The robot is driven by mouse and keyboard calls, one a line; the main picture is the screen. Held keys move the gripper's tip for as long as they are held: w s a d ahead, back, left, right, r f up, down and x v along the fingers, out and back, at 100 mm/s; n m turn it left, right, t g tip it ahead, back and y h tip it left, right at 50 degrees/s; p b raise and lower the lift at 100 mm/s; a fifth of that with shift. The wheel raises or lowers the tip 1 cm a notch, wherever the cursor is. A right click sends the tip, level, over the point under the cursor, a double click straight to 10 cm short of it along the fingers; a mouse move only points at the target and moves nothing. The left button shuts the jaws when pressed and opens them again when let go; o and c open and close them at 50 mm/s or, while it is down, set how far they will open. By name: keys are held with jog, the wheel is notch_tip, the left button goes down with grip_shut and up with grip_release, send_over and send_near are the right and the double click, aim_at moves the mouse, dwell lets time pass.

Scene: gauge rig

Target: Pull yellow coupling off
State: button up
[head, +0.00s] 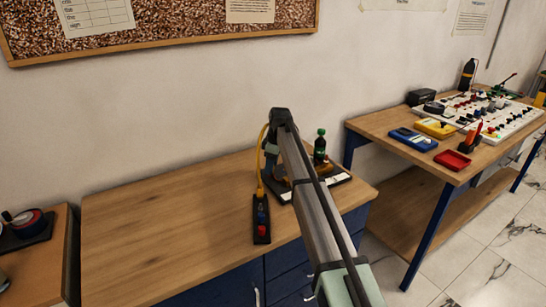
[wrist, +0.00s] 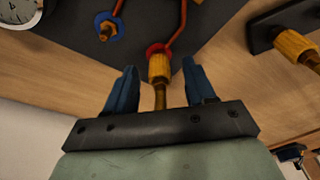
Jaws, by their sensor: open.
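In the wrist view, a yellow, knurled coupling (wrist: 159,66) sits on a brass stem (wrist: 160,97), with a red ring (wrist: 157,48) at its far end and a red tube leading away. My gripper (wrist: 160,72) is open, with one blue finger on each side of this coupling and visible gaps between. A second yellow coupling (wrist: 294,44) shows at the right by a black block (wrist: 262,28), outside the fingers. In the head view my arm hides most of the rig, and the fingers and the coupling between them cannot be made out.
In the head view, a yellow hose (head: 261,165) runs beside my arm to a black block (head: 262,238) with a red knob. The wooden bench (head: 150,230) is clear to the left. A dial gauge (wrist: 18,10) shows in the wrist view.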

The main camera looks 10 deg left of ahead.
jog(key=shift+a+f, duration=0.1)
jog(key=shift+f, duration=0.5)
grip_shut()
dwell(0.6)
